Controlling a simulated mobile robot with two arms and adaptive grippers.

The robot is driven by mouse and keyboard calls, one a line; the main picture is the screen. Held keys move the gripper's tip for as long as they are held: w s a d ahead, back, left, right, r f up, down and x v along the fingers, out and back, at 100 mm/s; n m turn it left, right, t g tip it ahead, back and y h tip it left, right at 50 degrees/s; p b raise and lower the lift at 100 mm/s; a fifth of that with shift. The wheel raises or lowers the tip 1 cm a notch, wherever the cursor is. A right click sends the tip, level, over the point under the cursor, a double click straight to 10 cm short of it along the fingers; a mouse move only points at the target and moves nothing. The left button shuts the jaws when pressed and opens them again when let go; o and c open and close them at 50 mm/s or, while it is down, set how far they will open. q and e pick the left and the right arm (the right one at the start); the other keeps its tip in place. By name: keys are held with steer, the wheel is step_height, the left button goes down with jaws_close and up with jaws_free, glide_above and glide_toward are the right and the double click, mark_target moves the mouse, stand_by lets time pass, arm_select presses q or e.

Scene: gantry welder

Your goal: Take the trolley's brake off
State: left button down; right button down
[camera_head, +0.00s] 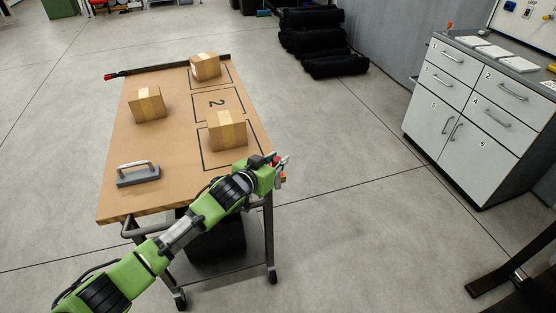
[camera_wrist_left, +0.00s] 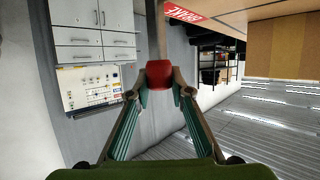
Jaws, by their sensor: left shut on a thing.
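The trolley (camera_head: 170,188) has a brown wooden top, a dark frame and castors. My left gripper (camera_head: 281,165) is at the right edge of its top, near the front corner. In the left wrist view the fingers of this gripper (camera_wrist_left: 161,90) are shut on a red knob (camera_wrist_left: 160,73), with one finger on each side. A grey bar (camera_wrist_left: 155,30) runs from the knob to the top of the picture. A red label reading BRAKE (camera_wrist_left: 186,13) is on the trolley beside it. In the head view the knob is mostly hidden by the gripper. My right gripper is not in view.
Cardboard boxes (camera_head: 147,104) and a grey block with a handle (camera_head: 138,176) are on the trolley top. A white drawer cabinet (camera_head: 470,120) stands at the right. Black rolls (camera_head: 312,45) lie behind. The floor between trolley and cabinet is clear.

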arm_select(q)
steer(key=a+t+b, duration=0.1)
steer(key=b, duration=0.1)
steer(key=s+a+f+n+h+b, duration=0.1)
steer(key=a+b, duration=0.1)
steer(key=a+f+n+t+h+b, duration=0.1)
steer(key=a+b, duration=0.1)
steer(key=shift+s+t, duration=0.3)
steer(key=shift+s+a+r+n+h+b, duration=0.1)
steer(key=shift+a+r+n+h+b, duration=0.1)
steer(key=shift+a+n+h+b, duration=0.2)
steer(key=shift+d, duration=0.1)
steer(key=c, duration=1.8)
jaws_free()
steer(key=v, duration=1.2)
steer(key=shift+f, duration=0.1)
